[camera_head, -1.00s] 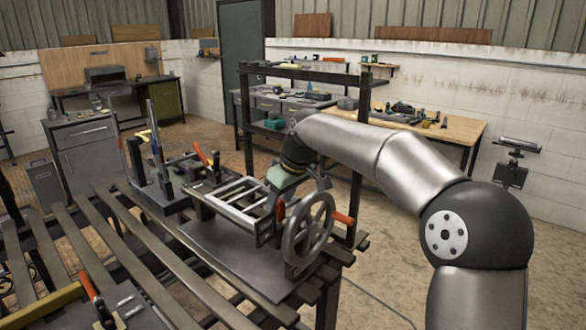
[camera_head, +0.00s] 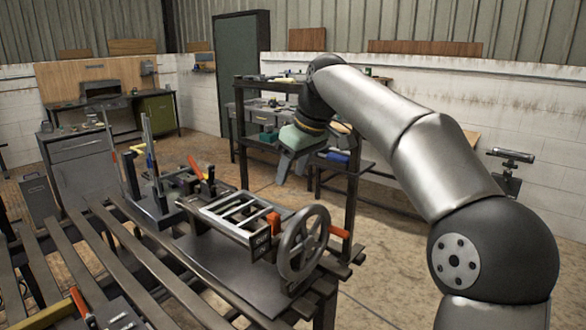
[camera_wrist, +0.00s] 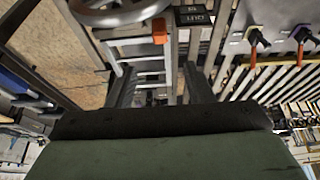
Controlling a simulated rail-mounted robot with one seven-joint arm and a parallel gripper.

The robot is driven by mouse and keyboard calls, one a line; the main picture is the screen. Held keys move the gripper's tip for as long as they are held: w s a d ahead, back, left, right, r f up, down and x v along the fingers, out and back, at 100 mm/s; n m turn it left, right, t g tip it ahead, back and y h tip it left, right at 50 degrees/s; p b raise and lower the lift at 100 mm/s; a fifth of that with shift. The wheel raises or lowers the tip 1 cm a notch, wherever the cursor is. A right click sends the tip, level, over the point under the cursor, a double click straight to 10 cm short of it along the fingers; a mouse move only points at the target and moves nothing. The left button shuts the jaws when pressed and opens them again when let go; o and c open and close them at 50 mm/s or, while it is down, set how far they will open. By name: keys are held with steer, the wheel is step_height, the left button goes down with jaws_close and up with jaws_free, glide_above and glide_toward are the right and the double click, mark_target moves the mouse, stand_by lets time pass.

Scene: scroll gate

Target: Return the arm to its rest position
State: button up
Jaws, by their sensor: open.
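My gripper (camera_head: 293,165) hangs from my arm above and behind the scroll gate device, in front of the dark shelf rack. It is open and nothing shows between its jaws. The device has a ladder-like metal frame (camera_head: 228,214), a grey handwheel (camera_head: 303,243) with an orange handle, and an orange block beside a dark label plate. In the wrist view my gripper's jaws (camera_wrist: 165,90) point down toward the frame and do not touch it. The handwheel also shows at the top of the wrist view (camera_wrist: 118,10).
The device stands on a slatted metal table (camera_head: 150,262). A stand with upright rods and red- and yellow-handled tools (camera_head: 150,185) is to its left. A dark shelf rack (camera_head: 350,190) stands close behind my gripper. The air above the device is clear.

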steer(key=s+d+f+m+h, duration=0.1)
steer(key=s+d+f+m, duration=0.2)
steer(key=s+f, duration=0.6)
steer(key=s+d+f+m+g+h, duration=0.1)
steer(key=s+d+f+m, duration=0.2)
steer(key=s+d+f, duration=0.3)
steer(key=s+d+f+m+g+h, duration=0.1)
steer(key=s+d+f+m, duration=0.2)
steer(key=s+f, duration=0.9)
steer(key=s+d, duration=0.1)
steer(key=s, duration=0.4)
steer(key=shift+s+d+f+m, duration=0.2)
steer(key=shift+s+f+m, duration=0.1)
steer(key=shift+s+m, duration=0.1)
stand_by(0.4)
